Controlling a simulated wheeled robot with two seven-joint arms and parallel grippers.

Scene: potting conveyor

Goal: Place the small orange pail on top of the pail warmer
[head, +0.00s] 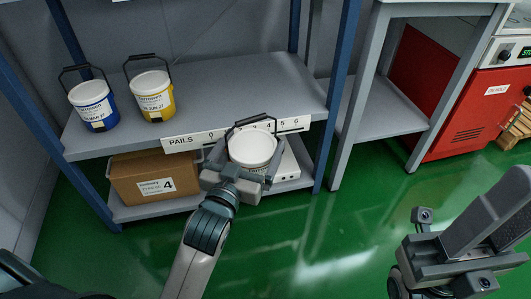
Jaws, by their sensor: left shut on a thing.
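My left gripper (245,160) is shut on a pail with a white lid (252,147) and a raised black handle. It holds the pail upright in front of the shelf rack. The pail's body colour is hidden by the gripper and the viewing angle. A red cabinet (450,105) with a white control front and green display (512,52) stands at the far right. Its label is too small to read clearly, so I cannot tell whether it is the pail warmer. My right gripper (455,255) is at the lower right, away from the pail; its jaw opening is unclear.
A cardboard box (150,180) and a white device (289,170) sit on the lower shelf. A grey table (385,108) stands between rack and cabinet. Green floor (310,235) is clear.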

